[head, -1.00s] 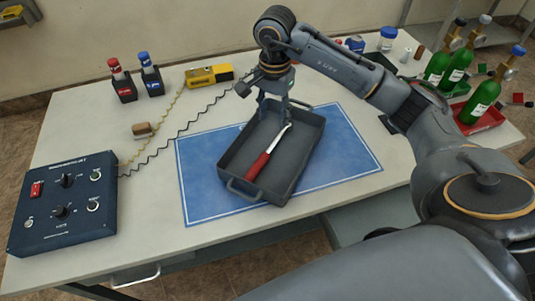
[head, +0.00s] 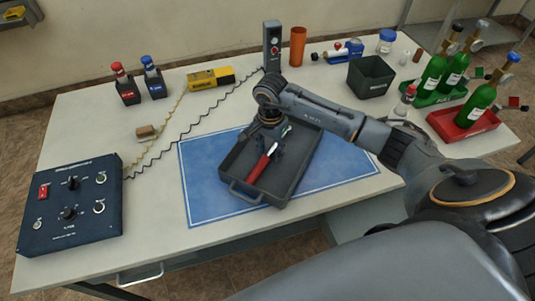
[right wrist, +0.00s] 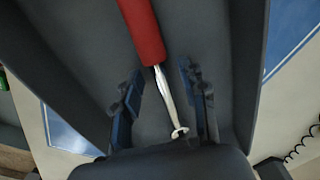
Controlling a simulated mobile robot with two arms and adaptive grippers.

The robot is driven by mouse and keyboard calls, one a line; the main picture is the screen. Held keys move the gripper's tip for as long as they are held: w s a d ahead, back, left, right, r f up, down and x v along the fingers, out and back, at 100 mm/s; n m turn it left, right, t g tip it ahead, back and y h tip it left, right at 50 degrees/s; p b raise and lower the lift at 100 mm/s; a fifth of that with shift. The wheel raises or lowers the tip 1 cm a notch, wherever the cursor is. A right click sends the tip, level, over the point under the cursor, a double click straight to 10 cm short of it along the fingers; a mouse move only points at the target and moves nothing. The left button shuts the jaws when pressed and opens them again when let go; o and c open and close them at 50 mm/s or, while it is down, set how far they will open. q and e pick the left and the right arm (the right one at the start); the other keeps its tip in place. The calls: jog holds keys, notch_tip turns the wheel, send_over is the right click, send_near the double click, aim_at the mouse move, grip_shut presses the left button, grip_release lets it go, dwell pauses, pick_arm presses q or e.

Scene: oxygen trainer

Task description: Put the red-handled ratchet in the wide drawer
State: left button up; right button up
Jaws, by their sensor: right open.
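The red-handled ratchet (head: 260,165) lies in a dark grey tray (head: 285,192), its red handle toward the tray's near left side. In the right wrist view its red handle (right wrist: 142,30) and bright metal shaft show. My right gripper (head: 272,142) reaches down into the tray over the metal end. In the right wrist view the open fingers (right wrist: 163,103) stand on either side of the shaft, with gaps. A drawer handle (head: 140,275) shows below the table's front left edge; I cannot tell whether it belongs to the wide drawer. My left gripper is out of view.
The tray stands on a blue mat (head: 205,190). A dark bin (head: 370,77) and green bottles (head: 483,101) stand at the right.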

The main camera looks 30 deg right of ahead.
grip_shut()
jog(key=shift+r, duration=0.1)
notch_tip(320, 180, up, 10)
jog(key=b, duration=0.2)
jog(key=s+a+r+n, duration=0.3)
jog(key=s+a+n, duration=0.6)
jog(key=s+n, duration=0.35)
jog(key=m, duration=1.3)
send_over(270, 151)
notch_tip(270, 151, down, 3)
jog(key=shift+f+n, duration=0.1)
jog(key=shift+n, duration=0.15)
